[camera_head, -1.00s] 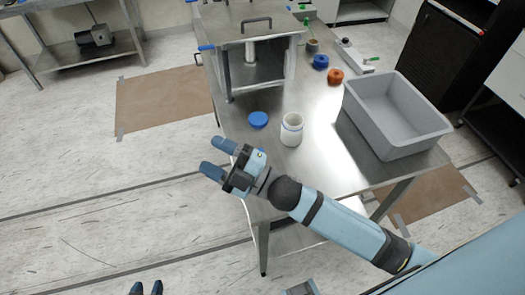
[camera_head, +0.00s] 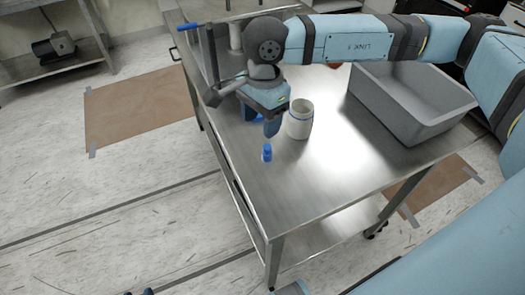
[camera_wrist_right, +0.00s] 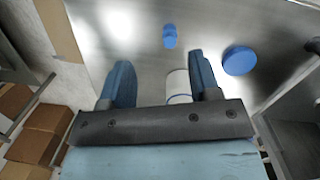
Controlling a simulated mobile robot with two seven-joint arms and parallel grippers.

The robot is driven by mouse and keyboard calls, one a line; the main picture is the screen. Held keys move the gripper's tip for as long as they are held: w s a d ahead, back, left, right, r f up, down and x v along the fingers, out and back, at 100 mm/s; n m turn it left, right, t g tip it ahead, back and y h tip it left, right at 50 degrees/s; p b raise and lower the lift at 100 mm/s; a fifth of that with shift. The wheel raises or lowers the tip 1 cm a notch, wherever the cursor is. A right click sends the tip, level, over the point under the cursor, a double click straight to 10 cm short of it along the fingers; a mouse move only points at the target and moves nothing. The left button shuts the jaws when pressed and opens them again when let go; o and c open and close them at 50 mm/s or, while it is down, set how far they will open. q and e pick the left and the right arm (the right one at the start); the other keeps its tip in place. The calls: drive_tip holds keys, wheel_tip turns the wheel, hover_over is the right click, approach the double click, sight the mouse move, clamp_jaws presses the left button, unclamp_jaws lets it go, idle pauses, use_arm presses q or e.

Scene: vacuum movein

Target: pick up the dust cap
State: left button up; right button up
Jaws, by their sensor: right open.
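A small stepped blue piece, which looks like the dust cap (camera_head: 267,153), stands on the steel table in front of the white jar. It also shows in the right wrist view (camera_wrist_right: 170,37), beyond the fingertips. My right gripper (camera_head: 261,120) is open and points down over the table, behind the blue piece and apart from it. Its two fingers (camera_wrist_right: 160,64) are spread with nothing held. A flat blue disc (camera_wrist_right: 239,61) lies beside the right finger in the wrist view; the gripper mostly hides it in the head view. My left gripper (camera_head: 139,292) barely shows at the bottom edge.
The white jar (camera_head: 299,120) stands close to the right gripper. A grey bin (camera_head: 412,103) sits on the right of the steel table (camera_head: 310,185). A metal frame stands at the table's back left. The front of the table is clear.

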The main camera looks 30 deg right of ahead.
sight(267, 147)
drive_tip(key=shift+t+h, duration=0.3)
drive_tip(key=shift+h, duration=0.2)
drive_tip(key=f, duration=0.4)
drive_tip(key=d+f, duration=0.1)
drive_tip(key=f, duration=0.3)
drive_tip(key=w+d+f, duration=0.1)
drive_tip(key=f, duration=0.4)
drive_tip(key=shift+w+d+f, duration=0.1)
drive_tip(key=shift+d, duration=0.05)
drive_tip(key=shift+c, duration=0.5)
drive_tip(key=c, duration=0.9)
